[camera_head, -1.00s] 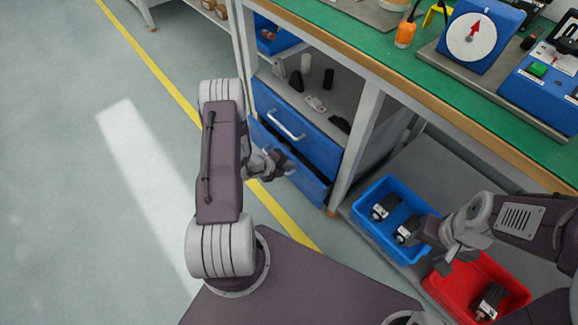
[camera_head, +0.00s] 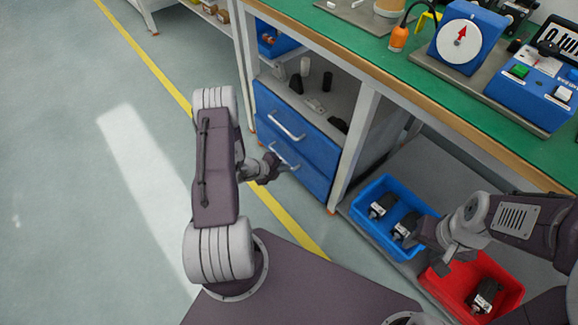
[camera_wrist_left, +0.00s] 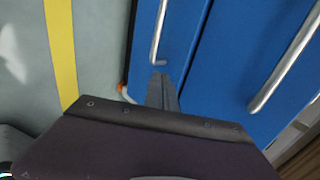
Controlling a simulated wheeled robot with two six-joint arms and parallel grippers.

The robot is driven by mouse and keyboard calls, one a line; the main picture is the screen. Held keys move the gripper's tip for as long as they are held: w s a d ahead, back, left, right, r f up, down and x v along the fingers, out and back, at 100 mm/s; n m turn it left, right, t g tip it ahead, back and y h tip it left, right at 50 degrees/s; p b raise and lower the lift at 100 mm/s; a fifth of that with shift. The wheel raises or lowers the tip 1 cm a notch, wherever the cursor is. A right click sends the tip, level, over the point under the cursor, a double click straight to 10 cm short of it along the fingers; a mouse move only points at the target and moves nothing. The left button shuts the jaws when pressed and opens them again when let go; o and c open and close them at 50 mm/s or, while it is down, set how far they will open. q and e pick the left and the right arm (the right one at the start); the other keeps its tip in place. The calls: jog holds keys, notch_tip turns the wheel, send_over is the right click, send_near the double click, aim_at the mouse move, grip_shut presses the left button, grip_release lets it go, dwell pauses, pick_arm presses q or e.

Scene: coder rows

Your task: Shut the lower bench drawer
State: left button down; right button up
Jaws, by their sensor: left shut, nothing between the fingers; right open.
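The lower drawer (camera_head: 312,177) is a blue front in the bench, level with the upper drawer (camera_head: 308,138), with no open gap visible above it. Its pale bar handle (camera_head: 283,156) is partly hidden by my left gripper (camera_head: 276,168). That gripper is shut and empty, right at the drawer front. In the left wrist view its fingers (camera_wrist_left: 162,90) point at the lower drawer front (camera_wrist_left: 185,45), beside the end of the handle (camera_wrist_left: 159,35); contact is hard to tell. My right gripper (camera_head: 440,250) is open and empty above the bins at the right.
A blue bin (camera_head: 365,217) and a red bin (camera_head: 440,292) with dark parts stand on the low shelf. A bench leg (camera_head: 350,155) stands right of the drawers. The green bench top (camera_head: 345,45) carries devices. The floor (camera_head: 80,200) at left is clear.

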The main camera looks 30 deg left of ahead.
pick_arm(q)
jog(key=w+p+v, duration=0.1)
jog(key=p+v, duration=0.2)
jog(key=v, duration=0.5)
pick_arm(e)
notch_tip(320, 180, up, 5)
pick_arm(q)
jog(key=b, duration=0.9)
send_near(301, 160)
jog(key=x, duration=0.5)
jog(key=shift+s+f, duration=0.1)
jog(key=shift+f, duration=0.4)
jog(key=shift+w+d+r, duration=0.15)
jog(key=shift+w, duration=0.2)
pick_arm(e)
notch_tip(301, 160, down, 9)
jog(key=shift+w, duration=0.25)
pick_arm(q)
jog(key=shift+w+r, duration=0.1)
pick_arm(e)
jog(key=shift+r, duration=0.1)
